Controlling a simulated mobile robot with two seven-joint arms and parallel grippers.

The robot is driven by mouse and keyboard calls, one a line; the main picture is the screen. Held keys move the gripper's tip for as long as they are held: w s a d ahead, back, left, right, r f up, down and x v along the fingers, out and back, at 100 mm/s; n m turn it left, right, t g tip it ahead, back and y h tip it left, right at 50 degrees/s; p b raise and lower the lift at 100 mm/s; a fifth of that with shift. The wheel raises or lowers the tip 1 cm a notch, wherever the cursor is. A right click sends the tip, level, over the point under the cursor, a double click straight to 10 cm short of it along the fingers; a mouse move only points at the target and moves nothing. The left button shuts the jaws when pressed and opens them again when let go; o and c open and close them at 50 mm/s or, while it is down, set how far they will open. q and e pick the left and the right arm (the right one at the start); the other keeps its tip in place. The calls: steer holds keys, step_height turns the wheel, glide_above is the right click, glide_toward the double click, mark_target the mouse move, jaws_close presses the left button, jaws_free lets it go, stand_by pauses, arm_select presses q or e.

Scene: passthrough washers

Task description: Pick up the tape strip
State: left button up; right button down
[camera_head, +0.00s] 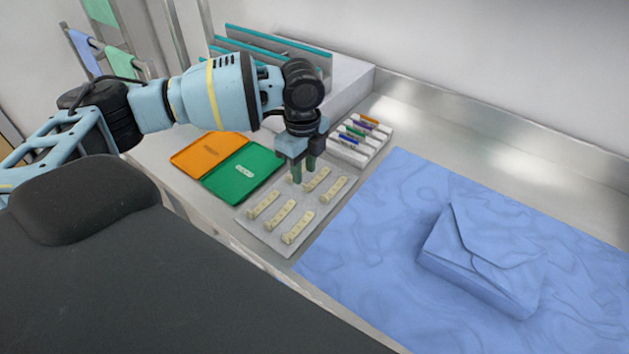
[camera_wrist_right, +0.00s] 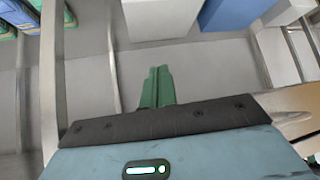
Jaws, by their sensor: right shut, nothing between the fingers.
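Several cream tape strips lie in rows on a grey tray (camera_head: 276,248) in the head view. The back ones are a tape strip (camera_head: 318,180) and another to its right (camera_head: 334,189). Three more lie toward the front left, one of them at the tray's front (camera_head: 298,227). My left gripper (camera_head: 304,178) points down above the tray's back edge, just left of the back strip, with its green fingers apart and nothing visible between them. Whether the fingertips touch anything is unclear. My right gripper (camera_wrist_right: 158,88) shows in the right wrist view with its green fingers together and empty, away from the strips.
An orange and green folder (camera_head: 240,172) lies left of the tray. A white rack of coloured-label items (camera_head: 360,142) stands behind it. A blue cloth (camera_head: 370,245) with a wrapped blue packet (camera_head: 480,262) covers the counter's right side.

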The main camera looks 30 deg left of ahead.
arm_select(q)
steer(key=shift+w+a+f, duration=0.15)
steer(key=shift+w+f, duration=0.05)
steer(key=shift+f, duration=1.05)
steer(key=shift+w+a+f, duration=0.1)
steer(key=shift+w+f, duration=0.1)
steer(key=shift+f, duration=1.05)
jaws_close()
